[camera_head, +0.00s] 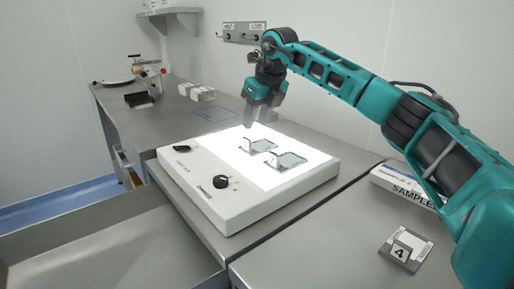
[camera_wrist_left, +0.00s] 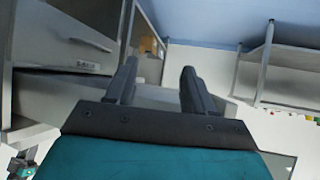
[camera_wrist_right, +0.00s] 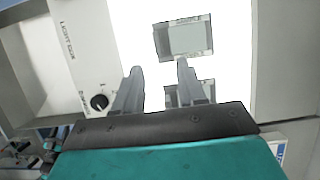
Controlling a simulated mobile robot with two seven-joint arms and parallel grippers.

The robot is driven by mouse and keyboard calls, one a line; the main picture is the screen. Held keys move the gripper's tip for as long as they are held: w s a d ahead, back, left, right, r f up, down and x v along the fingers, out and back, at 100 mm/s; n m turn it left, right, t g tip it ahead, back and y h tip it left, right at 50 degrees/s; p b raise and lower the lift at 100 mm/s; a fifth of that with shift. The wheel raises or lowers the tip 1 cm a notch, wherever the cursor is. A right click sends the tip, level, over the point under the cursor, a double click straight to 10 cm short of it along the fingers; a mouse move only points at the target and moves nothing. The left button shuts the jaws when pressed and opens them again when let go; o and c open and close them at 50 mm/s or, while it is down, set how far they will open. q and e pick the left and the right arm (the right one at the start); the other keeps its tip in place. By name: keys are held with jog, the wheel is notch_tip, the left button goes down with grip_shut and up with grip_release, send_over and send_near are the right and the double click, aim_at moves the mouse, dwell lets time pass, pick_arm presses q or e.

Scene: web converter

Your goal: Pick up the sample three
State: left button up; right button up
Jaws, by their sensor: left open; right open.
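Two clear sample plates with upright tabs lie on the lit light box (camera_head: 180,190): one farther back (camera_head: 262,145), one nearer to the right (camera_head: 290,160). I cannot read a number on either. My right gripper (camera_head: 250,122) is open and empty above the rear part of the lit panel, pointing down. In the right wrist view, one plate (camera_wrist_right: 190,38) lies beyond the fingertips (camera_wrist_right: 160,68), and another (camera_wrist_right: 205,88) is partly hidden by the right finger. My left gripper (camera_wrist_left: 158,65) is open and empty, away from the plates, and is not in the head view.
A plate marked 4 (camera_head: 406,250) lies on the right bench near a box labelled SAMPLE (camera_head: 400,184). Small equipment (camera_head: 146,80) and white items (camera_head: 196,92) stand on the back bench.

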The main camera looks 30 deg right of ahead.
aim_at(248, 139)
jog(key=x, duration=0.8)
jog(key=shift+w+a+r, duration=0.1)
jog(key=shift+w+r, duration=0.05)
jog(key=shift+w, duration=0.1)
grip_shut()
